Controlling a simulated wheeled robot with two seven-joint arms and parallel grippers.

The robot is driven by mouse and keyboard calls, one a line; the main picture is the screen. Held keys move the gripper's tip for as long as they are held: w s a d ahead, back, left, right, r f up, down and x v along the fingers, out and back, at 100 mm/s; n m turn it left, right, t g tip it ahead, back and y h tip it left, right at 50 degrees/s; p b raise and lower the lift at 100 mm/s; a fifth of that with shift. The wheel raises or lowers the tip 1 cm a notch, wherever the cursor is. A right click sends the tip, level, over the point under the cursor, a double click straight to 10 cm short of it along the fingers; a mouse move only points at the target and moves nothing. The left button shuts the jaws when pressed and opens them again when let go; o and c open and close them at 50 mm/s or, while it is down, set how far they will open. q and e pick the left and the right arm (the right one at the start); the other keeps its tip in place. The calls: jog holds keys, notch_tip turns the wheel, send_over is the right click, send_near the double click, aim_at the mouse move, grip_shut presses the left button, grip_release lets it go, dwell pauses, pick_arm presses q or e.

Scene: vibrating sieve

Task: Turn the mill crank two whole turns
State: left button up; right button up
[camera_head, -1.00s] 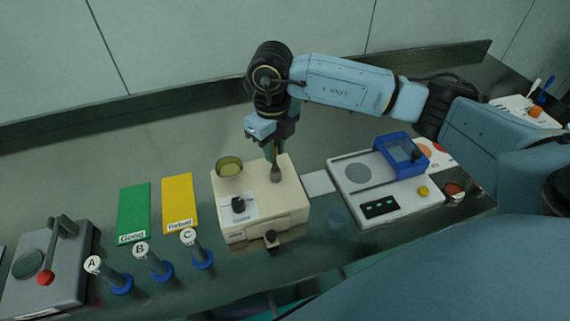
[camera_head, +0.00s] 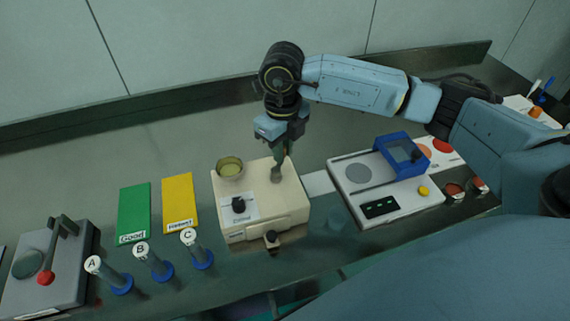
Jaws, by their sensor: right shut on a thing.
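The mill is a cream box (camera_head: 285,203) in the middle of the bench, with a yellowish cup (camera_head: 230,168) at its back left and a black dial (camera_head: 239,204) on a white label. My right gripper (camera_head: 281,158) reaches down from above to the back right of the mill's top. It is shut on the crank's grey-brown handle (camera_head: 276,175). The fingers hide part of the crank, so its arm cannot be made out. A dark knob (camera_head: 271,237) sticks out at the mill's front. My left gripper is not in view.
Left are green (camera_head: 132,215) and yellow (camera_head: 179,201) cards, several lettered tools in blue bases (camera_head: 161,272), and a grey device with a red-knobbed lever (camera_head: 46,278). The bench behind is clear.

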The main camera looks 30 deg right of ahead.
jog(key=shift+s+d+f, duration=0.15)
jog(key=shift+s+d, duration=0.25)
jog(key=shift+s, duration=0.3)
jog(key=shift+s+f, duration=0.1)
jog(key=shift+s, duration=0.05)
jog(key=shift+s+f, duration=0.1)
jog(key=shift+s, duration=0.6)
jog(key=o, duration=0.8)
jog(key=shift+w+a, duration=0.1)
